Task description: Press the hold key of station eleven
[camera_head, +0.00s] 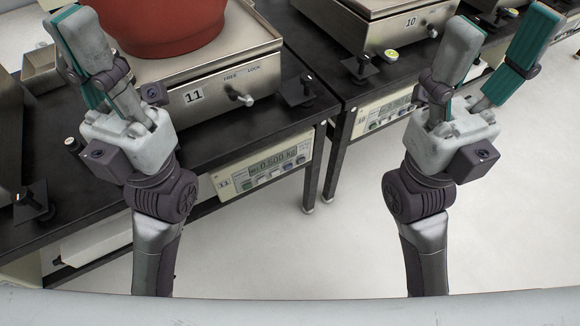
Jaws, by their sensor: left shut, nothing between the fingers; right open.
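Station eleven is the steel scale (222,97) with an "11" plate and a "FREE / LOCK" lever (240,97). Its indicator panel (262,168) is on the table's front edge below and reads about 0.500 kg. A row of small coloured keys (274,171) runs under the display; their labels are too small to read, so I cannot tell which is hold. My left gripper (72,20) is shut and empty, raised over the scale's left side, left of and above the panel. My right gripper (502,25) is open and empty, far right of the panel.
A large red pot (160,25) stands on the scale. Station ten's scale (392,35) and panel (385,112) are at the right on a neighbouring dark table. Small black posts (306,88) stand on the tables. The floor (310,245) in front is clear.

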